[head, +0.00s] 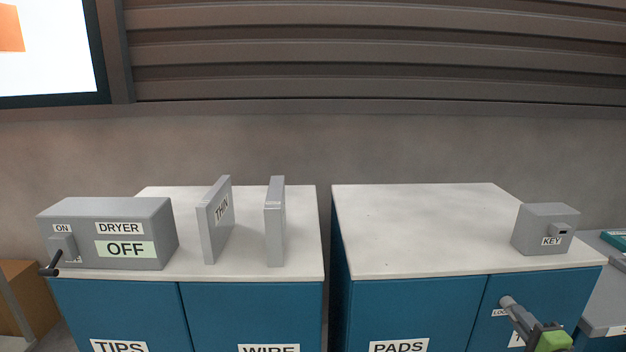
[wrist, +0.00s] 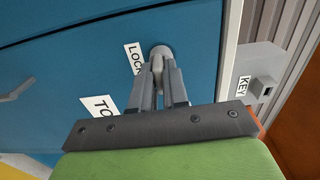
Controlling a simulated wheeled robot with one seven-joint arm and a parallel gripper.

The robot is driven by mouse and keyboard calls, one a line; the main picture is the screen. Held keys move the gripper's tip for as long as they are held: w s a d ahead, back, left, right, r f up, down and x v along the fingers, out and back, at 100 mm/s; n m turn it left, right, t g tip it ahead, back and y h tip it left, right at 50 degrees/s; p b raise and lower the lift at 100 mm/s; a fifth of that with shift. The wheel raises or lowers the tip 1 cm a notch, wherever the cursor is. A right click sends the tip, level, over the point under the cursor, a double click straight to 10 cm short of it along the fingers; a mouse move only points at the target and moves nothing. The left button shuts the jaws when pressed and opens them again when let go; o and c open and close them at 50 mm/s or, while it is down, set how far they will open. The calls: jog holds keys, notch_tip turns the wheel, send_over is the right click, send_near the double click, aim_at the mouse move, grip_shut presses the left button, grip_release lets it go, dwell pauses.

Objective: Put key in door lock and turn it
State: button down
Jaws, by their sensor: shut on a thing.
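The blue door (wrist: 85,60) carries a "LOCK" label and a partly hidden label starting "TO". The round grey lock (wrist: 161,52) sticks out from the door; it also shows in the head view (head: 507,302) at the lower right. My gripper (wrist: 160,88) is shut on the small grey key (wrist: 158,66), right in front of the lock. The key's far end meets the lock's face in the wrist view; how deep it sits is hidden. In the head view my gripper (head: 528,322) is at the bottom right, in line with the lock.
A grey box labelled "KEY" (head: 540,228) stands on the right worktop (head: 420,225). The left worktop holds the dryer box (head: 115,232) reading "OFF", and two upright grey panels, one marked "THIN" (head: 216,220). A door handle (wrist: 18,88) shows at the wrist view's left.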

jog(key=shift+w+r+m+p, duration=0.1)
jog(key=shift+r+m+p, duration=0.05)
jog(key=shift+m+p, duration=0.75)
jog(key=shift+w+r+m+p, duration=0.1)
jog(key=shift+r+m+p, duration=0.05)
jog(key=shift+m+p, duration=0.7)
jog(key=shift+r+m+p, duration=0.1)
jog(key=shift+m+p, duration=1.95)
jog(key=shift+p, duration=0.3)
jog(key=shift+m+p, duration=0.85)
jog(key=shift+m, duration=0.25)
jog(key=shift+m+p, duration=0.75)
jog(key=shift+m, duration=0.25)
jog(key=shift+m+p, duration=0.3)
jog(key=shift+m, duration=0.1)
jog(key=shift+m+p, duration=0.95)
jog(key=shift+m, duration=0.95)
